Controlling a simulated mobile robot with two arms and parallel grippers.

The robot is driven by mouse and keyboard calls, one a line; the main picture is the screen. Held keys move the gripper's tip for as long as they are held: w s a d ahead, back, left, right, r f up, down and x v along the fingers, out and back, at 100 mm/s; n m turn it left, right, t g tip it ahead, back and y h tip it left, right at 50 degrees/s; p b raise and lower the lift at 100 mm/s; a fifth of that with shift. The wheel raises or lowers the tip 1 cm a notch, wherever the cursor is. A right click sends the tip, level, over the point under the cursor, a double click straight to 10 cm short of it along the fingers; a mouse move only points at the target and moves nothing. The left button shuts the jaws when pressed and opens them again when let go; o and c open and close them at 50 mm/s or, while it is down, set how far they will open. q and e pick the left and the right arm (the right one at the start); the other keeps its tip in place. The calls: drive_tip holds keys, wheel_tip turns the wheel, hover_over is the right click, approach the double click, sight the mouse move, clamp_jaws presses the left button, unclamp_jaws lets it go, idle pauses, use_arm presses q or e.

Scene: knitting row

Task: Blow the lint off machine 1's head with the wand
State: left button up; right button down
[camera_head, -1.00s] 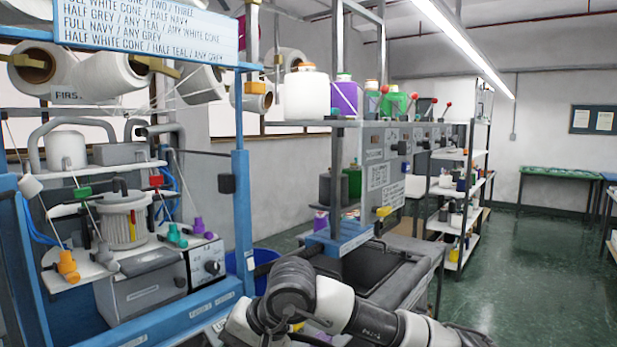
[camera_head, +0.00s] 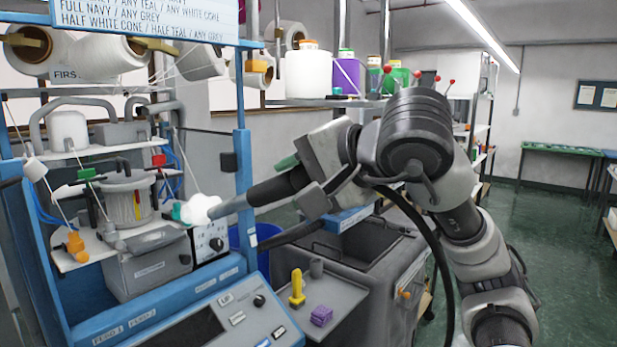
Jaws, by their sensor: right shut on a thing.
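My right gripper (camera_head: 314,192) is shut on the dark handle of the wand (camera_head: 278,187). The wand lies almost level, its grey nozzle pointing left at the blue-framed knitting machine (camera_head: 242,150). A white fluffy clump (camera_head: 200,209) shows at the nozzle tip, over the right end of the machine's shelf. I cannot tell whether it is lint or blown air, or whether the nozzle touches it. It hides a purple yarn guide. The machine's head (camera_head: 128,205) is a pale ribbed cylinder left of the nozzle. My left gripper is not in view.
A control panel (camera_head: 195,325) slopes in front of the machine. A grey side tray (camera_head: 345,297) holds a yellow piece (camera_head: 297,287) and a purple block (camera_head: 321,316). Yarn cones (camera_head: 307,75) stand on a shelf behind my right arm. The green floor at right is clear.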

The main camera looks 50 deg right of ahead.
sight(266, 203)
drive_tip(key=b+x, duration=0.1)
drive_tip(key=x, duration=1.3)
drive_tip(key=shift+w+d, duration=0.1)
idle(2.2)
drive_tip(key=shift+s+d+r+b, duration=0.1)
drive_tip(key=shift+s+r+b, duration=0.15)
drive_tip(key=shift+s, duration=0.8)
drive_tip(key=shift+s+d+r+b, duration=0.1)
drive_tip(key=shift+s+r+b, duration=0.15)
drive_tip(key=shift+s, duration=0.75)
drive_tip(key=shift+s+d+r+b, duration=0.15)
drive_tip(key=shift+s+b, duration=0.1)
drive_tip(key=shift+s, duration=0.8)
drive_tip(key=s+r, duration=0.1)
drive_tip(key=s, duration=0.7)
drive_tip(key=shift+d+r+b, duration=0.25)
drive_tip(key=shift+r+b, duration=0.1)
drive_tip(key=shift+w, duration=0.1)
